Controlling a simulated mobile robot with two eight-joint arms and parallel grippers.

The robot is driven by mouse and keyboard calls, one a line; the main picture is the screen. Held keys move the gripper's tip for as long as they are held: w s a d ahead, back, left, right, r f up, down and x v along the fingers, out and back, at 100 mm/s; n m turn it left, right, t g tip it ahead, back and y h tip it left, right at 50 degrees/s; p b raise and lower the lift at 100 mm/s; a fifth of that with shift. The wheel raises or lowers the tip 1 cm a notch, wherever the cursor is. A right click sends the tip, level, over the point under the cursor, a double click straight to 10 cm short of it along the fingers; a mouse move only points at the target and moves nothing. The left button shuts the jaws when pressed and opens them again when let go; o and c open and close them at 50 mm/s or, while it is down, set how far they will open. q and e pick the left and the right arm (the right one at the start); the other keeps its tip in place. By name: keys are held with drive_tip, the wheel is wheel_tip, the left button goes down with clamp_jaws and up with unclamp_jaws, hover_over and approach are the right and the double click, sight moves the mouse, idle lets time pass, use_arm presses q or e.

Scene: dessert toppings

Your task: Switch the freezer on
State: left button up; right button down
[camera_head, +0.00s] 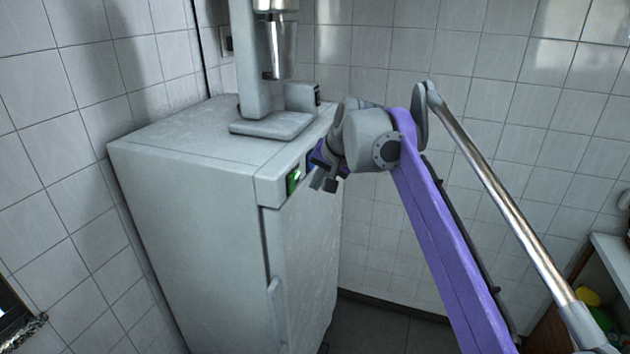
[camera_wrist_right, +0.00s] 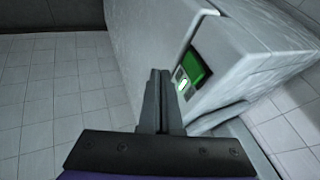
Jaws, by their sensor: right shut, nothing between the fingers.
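The freezer (camera_head: 200,225) is a pale grey upright box in the tiled corner, its door shut and a vertical handle (camera_head: 276,312) low on the front. A green switch (camera_head: 293,179) sits in the top front strip. In the right wrist view the green switch (camera_wrist_right: 193,68) has a bright lit patch at its lower left. My right gripper (camera_head: 323,184) is in front of the strip, just right of the switch. In the right wrist view its fingers (camera_wrist_right: 157,90) are together and empty, a little left of the switch; I cannot tell whether they touch the freezer.
A grey mixer-like machine (camera_head: 270,125) with a metal cup (camera_head: 281,50) stands on the freezer top. Tiled walls close in behind and left. A counter (camera_head: 612,250) with a yellow item (camera_head: 588,297) is at the right edge. The floor in front is clear.

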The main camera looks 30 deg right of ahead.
drive_tip(key=v, duration=1)
drive_tip(key=shift+s+f, duration=0.1)
drive_tip(key=s+a+f+n, duration=0.3)
drive_tip(key=s+f, duration=0.3)
drive_tip(key=f, duration=0.5)
drive_tip(key=s+a+f+n, duration=0.3)
drive_tip(key=s+a+f, duration=0.3)
drive_tip(key=f, duration=0.6)
drive_tip(key=s+a+f+n, duration=0.2)
drive_tip(key=s+a+f, duration=0.3)
drive_tip(key=f, duration=0.7)
drive_tip(key=s, duration=0.2)
drive_tip(key=shift+s+a+f+n+g, duration=0.2)
drive_tip(key=shift+s+n+g, duration=0.15)
drive_tip(key=shift+n+g, duration=0.05)
